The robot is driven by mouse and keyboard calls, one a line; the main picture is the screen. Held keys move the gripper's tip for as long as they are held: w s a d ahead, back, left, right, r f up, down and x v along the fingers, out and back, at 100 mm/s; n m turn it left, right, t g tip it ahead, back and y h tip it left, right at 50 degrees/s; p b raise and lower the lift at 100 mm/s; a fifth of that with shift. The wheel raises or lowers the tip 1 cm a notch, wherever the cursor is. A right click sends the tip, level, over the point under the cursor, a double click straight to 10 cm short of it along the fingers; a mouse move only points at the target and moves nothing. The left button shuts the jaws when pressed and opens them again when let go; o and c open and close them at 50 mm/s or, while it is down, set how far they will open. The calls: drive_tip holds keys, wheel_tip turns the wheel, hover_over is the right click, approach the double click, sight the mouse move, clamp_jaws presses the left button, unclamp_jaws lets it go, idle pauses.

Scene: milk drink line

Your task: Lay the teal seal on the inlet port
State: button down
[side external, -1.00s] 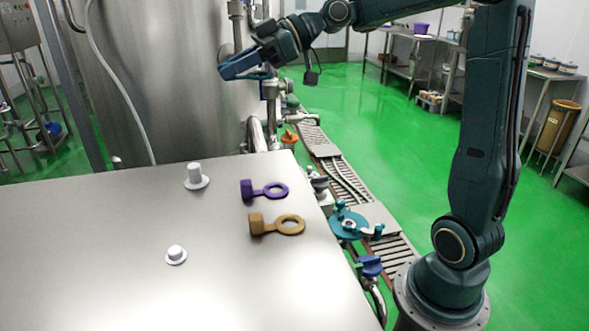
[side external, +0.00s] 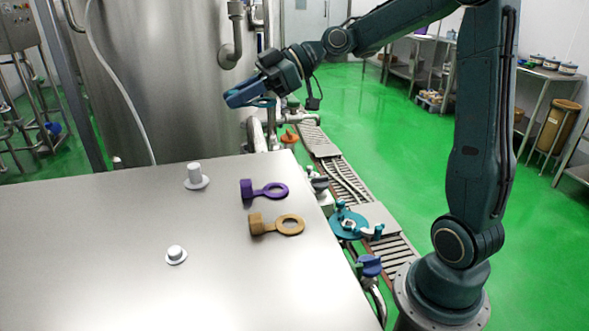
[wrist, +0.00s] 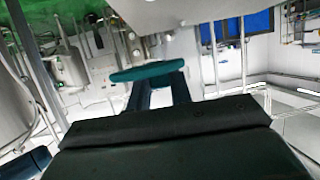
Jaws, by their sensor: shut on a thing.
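My gripper (side external: 247,94) is shut on the teal seal and holds it in the air beyond the far edge of the table, in front of the steel tank. Only a thin teal edge of the seal (side external: 264,102) shows beside the fingers. In the wrist view the teal seal (wrist: 147,72) is seen nearly edge-on across the fingertips (wrist: 158,88). Two white round-based fittings stand on the table: a taller one (side external: 194,175) at the back and a short one (side external: 175,254) nearer the front. I cannot tell which is the inlet port.
A conveyor (side external: 340,180) with a teal fitting (side external: 348,223) runs beside the table. The table's left side is clear.

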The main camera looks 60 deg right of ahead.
hover_over(248, 173)
wheel_tip(248, 173, down, 10)
drive_tip(key=shift+w+f, duration=0.1)
drive_tip(key=shift+f, duration=0.05)
drive_tip(key=shift+f, duration=0.15)
drive_tip(key=shift+f, duration=1.8)
drive_tip(key=shift+f, duration=0.1)
drive_tip(key=c, duration=1.3)
unclamp_jaws()
drive_tip(key=shift+o, duration=0.2)
drive_tip(key=shift+d, duration=0.1)
drive_tip(key=v, duration=1.3)
drive_tip(key=shift+s, duration=0.35)
